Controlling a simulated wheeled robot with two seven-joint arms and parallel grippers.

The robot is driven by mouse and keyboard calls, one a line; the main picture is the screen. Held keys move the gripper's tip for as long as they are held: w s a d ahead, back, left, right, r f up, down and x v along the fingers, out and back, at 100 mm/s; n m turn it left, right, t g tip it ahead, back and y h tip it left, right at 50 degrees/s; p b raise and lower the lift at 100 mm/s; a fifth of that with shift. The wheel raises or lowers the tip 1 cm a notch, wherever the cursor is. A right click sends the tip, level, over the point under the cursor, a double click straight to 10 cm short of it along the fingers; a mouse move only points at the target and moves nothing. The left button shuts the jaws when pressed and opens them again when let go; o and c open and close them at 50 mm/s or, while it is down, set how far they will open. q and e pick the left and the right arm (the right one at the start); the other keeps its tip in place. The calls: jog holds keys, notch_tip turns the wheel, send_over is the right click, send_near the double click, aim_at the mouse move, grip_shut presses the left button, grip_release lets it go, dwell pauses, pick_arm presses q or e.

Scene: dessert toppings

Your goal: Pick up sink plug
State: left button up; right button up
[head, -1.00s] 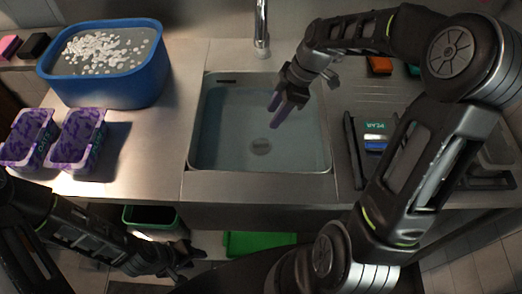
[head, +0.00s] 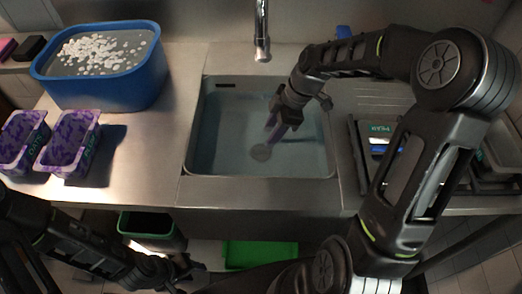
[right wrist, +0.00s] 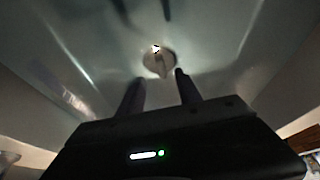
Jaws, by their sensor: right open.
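The sink plug (head: 261,152) is a small pale grey disc on the floor of the filled sink (head: 225,160). In the right wrist view the plug (right wrist: 158,62) lies ahead, in line with the gap between the fingers. My right gripper (head: 272,134) is open and empty, pointing down inside the sink, just above and right of the plug in the head view. In the right wrist view its two fingertips (right wrist: 159,76) are apart, with the plug beyond them. My left gripper (head: 181,271) is low in front of the counter; its fingers are too dark to read.
A faucet (head: 262,40) stands behind the sink. A blue tub (head: 105,92) with white pieces and two purple containers (head: 68,150) stand on the left counter. A dark tray (head: 362,165) is on the right. A green-rimmed bin (head: 147,225) and green item (head: 260,252) are below.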

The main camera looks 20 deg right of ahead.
aim_at(261, 146)
jog(key=x, duration=0.5)
jog(key=shift+a+p, duration=0.2)
jog(key=shift+p, duration=0.2)
jog(key=shift+c, duration=0.4)
grip_shut()
dwell(0.5)
